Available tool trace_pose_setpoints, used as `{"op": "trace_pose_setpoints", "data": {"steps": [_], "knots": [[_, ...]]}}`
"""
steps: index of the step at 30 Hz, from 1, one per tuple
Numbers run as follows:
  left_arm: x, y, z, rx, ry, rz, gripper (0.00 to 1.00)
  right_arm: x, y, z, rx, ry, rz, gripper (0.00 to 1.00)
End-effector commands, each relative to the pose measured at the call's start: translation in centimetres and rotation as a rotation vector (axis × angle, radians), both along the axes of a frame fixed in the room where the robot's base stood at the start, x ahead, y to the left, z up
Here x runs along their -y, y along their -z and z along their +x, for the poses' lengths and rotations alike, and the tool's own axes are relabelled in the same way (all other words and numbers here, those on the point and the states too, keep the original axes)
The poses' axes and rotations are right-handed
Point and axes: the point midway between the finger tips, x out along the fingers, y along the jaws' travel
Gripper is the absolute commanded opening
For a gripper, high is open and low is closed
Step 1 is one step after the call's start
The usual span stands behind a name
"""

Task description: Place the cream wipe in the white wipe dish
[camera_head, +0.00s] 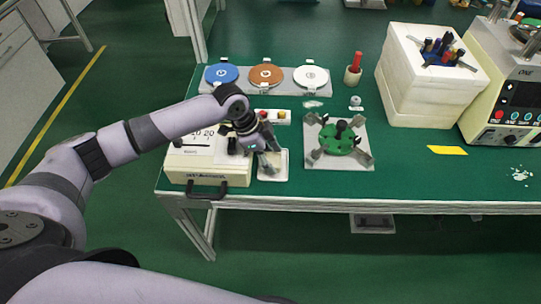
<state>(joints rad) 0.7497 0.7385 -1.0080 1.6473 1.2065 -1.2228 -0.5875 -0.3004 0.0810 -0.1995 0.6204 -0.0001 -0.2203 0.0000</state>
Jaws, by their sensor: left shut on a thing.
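The white wipe dish (283,175) is a small, shallow, pale tray near the front edge of the green bench, just right of the cream box-shaped instrument. My left gripper (269,164) reaches in from the left and points down over this dish. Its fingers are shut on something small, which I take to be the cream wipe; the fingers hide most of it. I cannot tell whether the wipe touches the dish floor. My right gripper is out of view.
The cream instrument (190,172) with a black handle stands left of the dish. A plate with a green round fixture (339,138) is to the right. Blue, orange and white discs (266,74) lie behind. A white foam block (425,85) stands farther right. Bench front right is mostly clear.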

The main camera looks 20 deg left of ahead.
Motion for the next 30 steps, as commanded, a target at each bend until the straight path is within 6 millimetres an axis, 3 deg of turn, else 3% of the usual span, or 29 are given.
{"op": "trace_pose_setpoints", "data": {"steps": [10, 20, 25, 30], "knots": [[0.0, 0.1, 0.0, 0.0, 0.0, 0.0, 0.69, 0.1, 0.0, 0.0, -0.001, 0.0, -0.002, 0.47], [0.0, -0.2, 0.0, 0.001, 0.0, 0.0, 0.69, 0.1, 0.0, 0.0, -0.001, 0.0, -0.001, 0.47], [-0.9, -2.1, -0.1, 0.004, -0.001, 0.001, 0.69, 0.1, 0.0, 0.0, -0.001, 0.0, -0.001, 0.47], [-2.2, -5.6, -0.6, 0.004, -0.002, 0.0, 0.69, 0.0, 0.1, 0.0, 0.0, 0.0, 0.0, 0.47]]}}
